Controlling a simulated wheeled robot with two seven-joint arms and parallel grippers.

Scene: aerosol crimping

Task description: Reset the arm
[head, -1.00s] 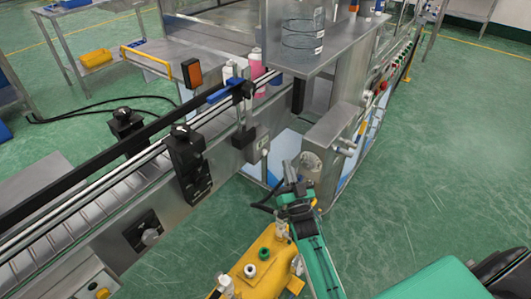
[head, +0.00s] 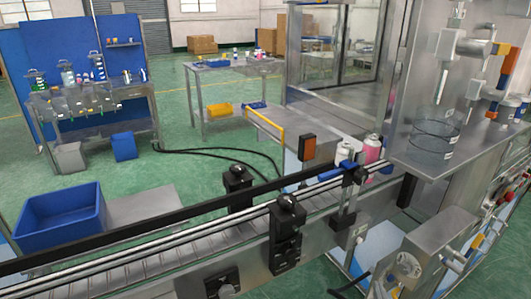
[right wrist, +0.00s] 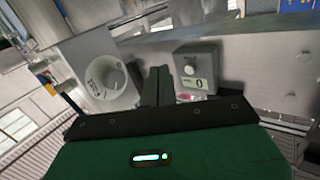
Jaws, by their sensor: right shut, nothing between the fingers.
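I cannot tell whether the fingers touch the machine. My left gripper is in neither view.
A conveyor (head: 150,256) with guide rails runs across the front, with a white can (head: 345,152) and a pink can (head: 372,150) at its far end. A steel shelf (head: 425,160) juts out at right. A blue bin (head: 62,217) stands at left. Green floor lies beyond the conveyor.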

